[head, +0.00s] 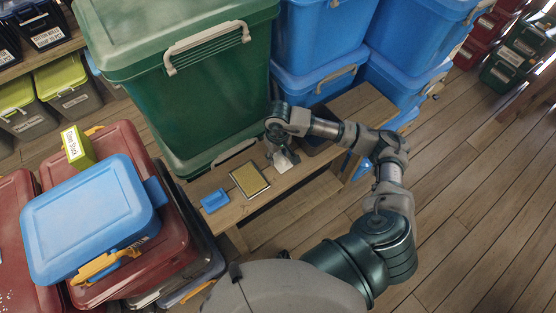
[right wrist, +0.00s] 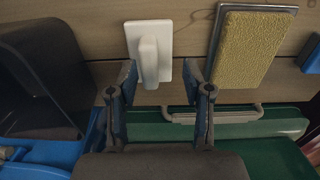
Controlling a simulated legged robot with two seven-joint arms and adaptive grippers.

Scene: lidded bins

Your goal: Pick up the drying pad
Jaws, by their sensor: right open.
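A yellow textured pad in a grey frame (head: 249,179) lies on the wooden bench; it also shows in the right wrist view (right wrist: 245,48). A white flat piece with a raised grip (right wrist: 149,53) lies beside it, partly hidden by my gripper in the head view (head: 284,160). I cannot tell for certain which of these is the drying pad. My right gripper (right wrist: 161,85) is open, its fingertips on either side of the white piece's grip, with no clear contact. In the head view my right gripper (head: 279,150) is above the white piece. My left gripper is not in view.
A small blue piece (head: 214,200) lies on the bench (head: 292,180) left of the yellow pad. A large green bin (head: 190,80) and blue bins (head: 320,45) stand behind. A dark container (right wrist: 35,85) is beside the gripper. Stacked red and blue bins (head: 95,215) stand left.

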